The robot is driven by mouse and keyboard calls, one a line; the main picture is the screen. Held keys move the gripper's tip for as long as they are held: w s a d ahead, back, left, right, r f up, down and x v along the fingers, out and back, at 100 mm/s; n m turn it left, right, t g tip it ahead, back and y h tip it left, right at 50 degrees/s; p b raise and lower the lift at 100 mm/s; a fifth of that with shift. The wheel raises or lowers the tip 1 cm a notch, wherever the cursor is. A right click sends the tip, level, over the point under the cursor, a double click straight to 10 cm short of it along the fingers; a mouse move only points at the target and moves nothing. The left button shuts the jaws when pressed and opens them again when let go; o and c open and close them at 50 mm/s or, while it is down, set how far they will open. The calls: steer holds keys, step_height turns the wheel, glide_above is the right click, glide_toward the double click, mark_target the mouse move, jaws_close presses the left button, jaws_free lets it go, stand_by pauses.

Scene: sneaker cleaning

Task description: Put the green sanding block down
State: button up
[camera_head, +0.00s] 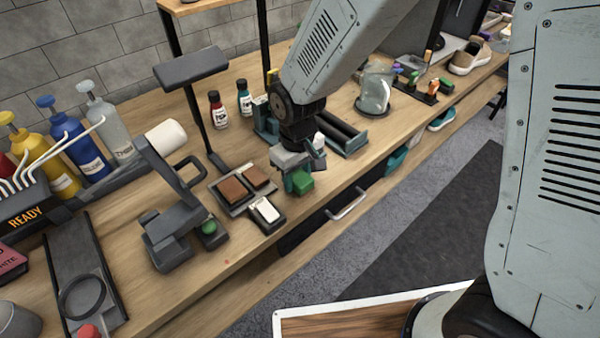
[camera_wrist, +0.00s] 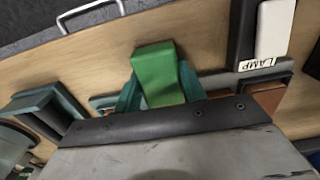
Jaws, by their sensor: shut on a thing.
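The green sanding block (camera_head: 300,182) is held at the end of my gripper (camera_head: 297,178), over the wooden workbench near its front edge. In the wrist view the green block (camera_wrist: 157,75) sits between the teal fingers of my gripper (camera_wrist: 158,90), which are shut on it. The block appears to be just above the bench top; I cannot tell whether it touches it. My gripper's body hides part of the bench behind the block.
A tray (camera_head: 236,211) with two brown blocks and a switch labelled LAMP (camera_head: 265,210) lie just left of the gripper. A teal-based rack (camera_head: 343,135) stands to the right. A drawer handle (camera_head: 347,204) juts from the bench front. Bare bench (camera_head: 215,262) shows at front left.

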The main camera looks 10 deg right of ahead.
mark_target(297, 175)
steer(key=shift+s+f, duration=0.1)
steer(key=shift+f, duration=0.15)
steer(key=o, duration=0.9)
steer(key=shift+f, duration=0.15)
steer(key=shift+o, duration=0.5)
steer(key=shift+r, duration=0.5)
step_height(297, 175, up, 11)
steer(key=s+d+r+m, duration=0.2)
steer(key=s+d+r, duration=0.2)
steer(key=d+r, duration=0.15)
steer(key=s+d+r+m, duration=0.1)
steer(key=s+d+r, duration=0.25)
steer(key=d, duration=0.35)
steer(key=s+d+r+m+t, duration=0.1)
steer(key=s+d+r+m, duration=0.1)
steer(key=s+d, duration=0.6)
steer(key=shift+s+d+r+m, duration=0.3)
steer(key=shift+s+m, duration=0.6)
steer(key=shift+s, duration=1.05)
steer(key=shift+f, duration=0.1)
